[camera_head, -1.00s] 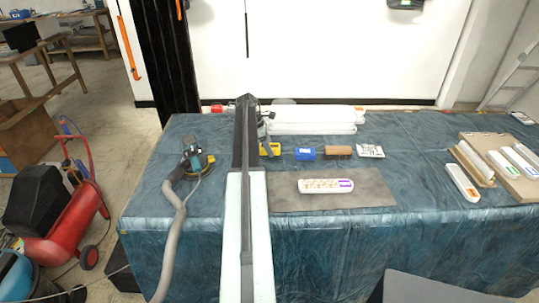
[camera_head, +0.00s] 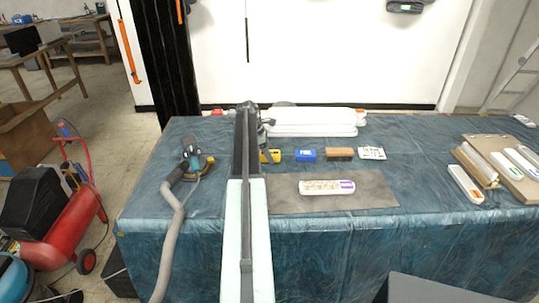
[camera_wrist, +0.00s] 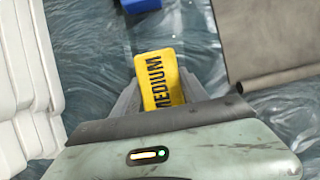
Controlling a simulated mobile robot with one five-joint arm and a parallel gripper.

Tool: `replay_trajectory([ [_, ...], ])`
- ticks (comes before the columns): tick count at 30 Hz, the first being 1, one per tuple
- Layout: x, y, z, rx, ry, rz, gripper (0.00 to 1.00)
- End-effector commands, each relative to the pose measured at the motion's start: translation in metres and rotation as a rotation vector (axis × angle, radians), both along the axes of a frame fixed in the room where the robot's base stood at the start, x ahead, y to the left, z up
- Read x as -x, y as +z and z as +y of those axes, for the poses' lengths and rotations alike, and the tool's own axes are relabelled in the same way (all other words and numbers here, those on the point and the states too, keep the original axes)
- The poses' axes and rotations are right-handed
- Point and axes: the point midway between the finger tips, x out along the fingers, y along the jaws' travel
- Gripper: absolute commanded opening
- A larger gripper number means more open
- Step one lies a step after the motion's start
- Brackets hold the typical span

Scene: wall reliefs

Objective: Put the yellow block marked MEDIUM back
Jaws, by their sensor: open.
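The yellow block marked MEDIUM (camera_wrist: 160,80) is in the middle of the wrist view, its label facing up. My gripper (camera_wrist: 158,85) is open, with grey fingers on the left and right of the block. I cannot tell whether either finger touches it. In the head view, the yellow block (camera_head: 273,156) is at the back of the cloth-covered table (camera_head: 330,255), left of a blue block (camera_head: 306,155), partly hidden by my gripper (camera_head: 267,140).
A brown block (camera_head: 341,154) and a white patterned item (camera_head: 372,153) continue the row to the right. White slabs (camera_head: 312,122) stand behind. A grey mat (camera_head: 375,190) with a white tray (camera_head: 327,187) lies in front. A sander (camera_head: 196,160) is at left.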

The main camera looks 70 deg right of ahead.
Motion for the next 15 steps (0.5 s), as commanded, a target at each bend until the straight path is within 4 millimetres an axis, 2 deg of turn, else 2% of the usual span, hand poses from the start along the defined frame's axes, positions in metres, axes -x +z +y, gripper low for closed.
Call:
replay_trajectory([
  [5, -0.006, 0.029, 0.005, -0.007, -0.004, 0.001, 0.72],
  [15, -0.034, 0.104, 0.015, -0.004, -0.002, 0.002, 0.72],
])
